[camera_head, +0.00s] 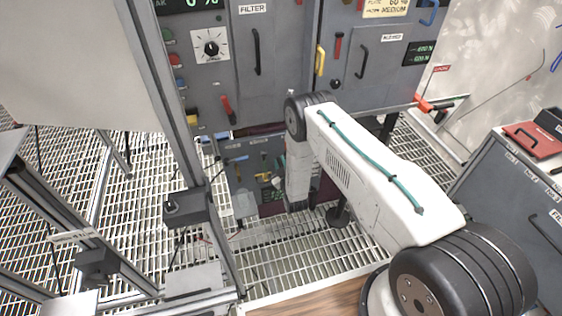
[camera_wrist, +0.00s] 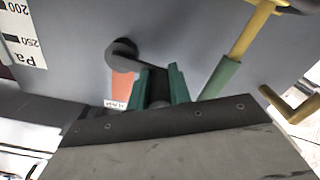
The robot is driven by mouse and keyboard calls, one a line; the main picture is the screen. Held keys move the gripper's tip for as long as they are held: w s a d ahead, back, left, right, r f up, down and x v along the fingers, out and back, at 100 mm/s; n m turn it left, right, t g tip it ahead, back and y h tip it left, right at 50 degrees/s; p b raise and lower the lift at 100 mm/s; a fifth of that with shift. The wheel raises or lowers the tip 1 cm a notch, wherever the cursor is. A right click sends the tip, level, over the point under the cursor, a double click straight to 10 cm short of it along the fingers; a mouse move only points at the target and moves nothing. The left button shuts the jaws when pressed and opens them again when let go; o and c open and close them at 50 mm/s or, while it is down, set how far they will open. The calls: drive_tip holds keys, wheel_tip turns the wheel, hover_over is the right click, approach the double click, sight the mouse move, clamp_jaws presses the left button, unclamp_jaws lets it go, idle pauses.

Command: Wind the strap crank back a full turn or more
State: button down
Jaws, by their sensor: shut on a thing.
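The strap crank shows in the wrist view as a dark arm with a round hub (camera_wrist: 122,52) on a grey panel. My gripper (camera_wrist: 159,82) has two green fingers, one on each side of the crank's dark grip (camera_wrist: 158,92), and is shut on it. The grip lies to the lower right of the hub. My gripper's dark body covers the panel below the fingers. In the head view my white arm reaches down to the lower front of the grey cabinet (camera_head: 285,60); the crank and the fingertips cannot be made out there.
In the wrist view a yellow lever with a green sleeve (camera_wrist: 222,78) stands close right of the fingers, with a yellow handle (camera_wrist: 297,106) farther right. A pressure scale (camera_wrist: 20,30) is at left. In the head view, metal frame posts (camera_head: 165,100) stand left and a grey drawer cabinet (camera_head: 510,190) right.

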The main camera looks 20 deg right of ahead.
drive_tip(key=f+n, duration=0.1)
drive_tip(key=n, duration=0.2)
drive_tip(key=d+f+n, duration=0.1)
drive_tip(key=f+n, duration=0.1)
drive_tip(key=n, duration=0.2)
drive_tip(key=f+n, duration=0.1)
drive_tip(key=n, duration=0.3)
drive_tip(key=shift+d+f, duration=0.15)
drive_tip(key=shift+d, duration=0.2)
idle(0.3)
drive_tip(key=c, duration=1.6)
unclamp_jaws()
drive_tip(key=shift+o, duration=0.2)
drive_tip(key=shift+s, duration=0.1)
drive_tip(key=s, duration=0.7)
drive_tip(key=shift+s, duration=0.35)
